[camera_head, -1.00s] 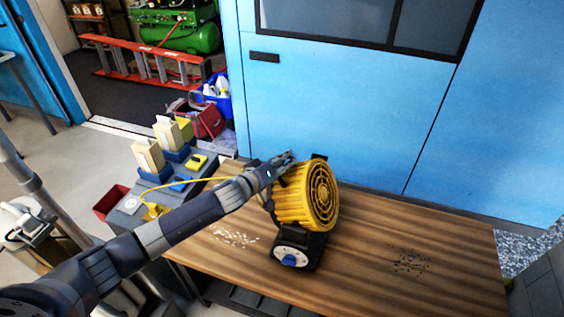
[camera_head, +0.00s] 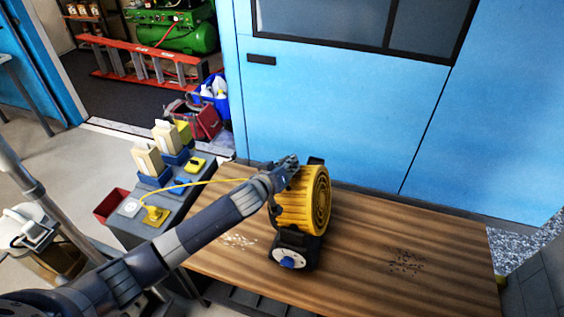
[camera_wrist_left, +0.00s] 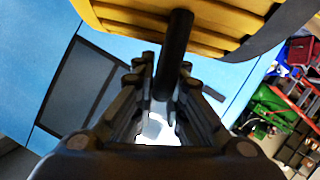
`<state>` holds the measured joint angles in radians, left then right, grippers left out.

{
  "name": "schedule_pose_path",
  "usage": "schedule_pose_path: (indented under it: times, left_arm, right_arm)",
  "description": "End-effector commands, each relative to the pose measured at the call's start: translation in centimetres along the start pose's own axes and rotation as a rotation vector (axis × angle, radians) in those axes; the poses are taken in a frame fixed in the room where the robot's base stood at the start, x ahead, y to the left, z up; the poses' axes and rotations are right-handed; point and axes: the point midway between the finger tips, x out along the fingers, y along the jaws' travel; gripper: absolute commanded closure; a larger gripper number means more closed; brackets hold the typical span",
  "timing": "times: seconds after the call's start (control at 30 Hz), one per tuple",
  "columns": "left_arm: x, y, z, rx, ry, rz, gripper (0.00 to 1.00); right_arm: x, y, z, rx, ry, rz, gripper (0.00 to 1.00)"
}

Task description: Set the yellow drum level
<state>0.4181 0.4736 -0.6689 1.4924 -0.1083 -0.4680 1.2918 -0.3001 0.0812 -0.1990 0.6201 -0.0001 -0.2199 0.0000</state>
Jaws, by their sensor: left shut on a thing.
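The yellow drum (camera_head: 298,205), ribbed with a round grille on its right end, sits in a black stand (camera_head: 300,245) on the wooden table. A pale dial with a blue knob (camera_head: 288,261) is on the stand's front. The grille faces right, and the drum looks nearly level. My left gripper (camera_head: 286,168) is at the drum's upper left. In the left wrist view the gripper (camera_wrist_left: 165,80) is shut around a black bar (camera_wrist_left: 178,45) beside the yellow drum (camera_wrist_left: 150,22). My right gripper is out of view.
The wooden table (camera_head: 365,260) has dark specks at right and pale bits at left. A grey side bench (camera_head: 150,225) carries dispensers and a yellow cable running toward the drum. A blue wall (camera_head: 340,110) stands close behind the table.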

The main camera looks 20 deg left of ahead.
Motion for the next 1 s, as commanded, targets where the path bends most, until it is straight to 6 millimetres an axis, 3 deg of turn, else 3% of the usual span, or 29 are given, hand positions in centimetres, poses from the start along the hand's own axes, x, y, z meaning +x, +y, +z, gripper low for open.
schedule_pose_path:
  times: [0.1, 0.4, 1.0]
  left_arm:
    - [0.0, 1.8, 0.1, 0.068, 0.0, -0.022, 1.0]
    - [0.3, 3.7, 0.8, 0.136, 0.002, -0.051, 1.0]
    - [0.4, 4.2, 1.1, 0.136, 0.0, -0.051, 1.0]
  right_arm:
    - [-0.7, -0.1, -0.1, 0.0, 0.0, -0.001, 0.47]
    - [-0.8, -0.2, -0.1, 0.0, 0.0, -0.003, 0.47]
    - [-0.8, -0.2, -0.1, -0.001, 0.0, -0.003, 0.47]
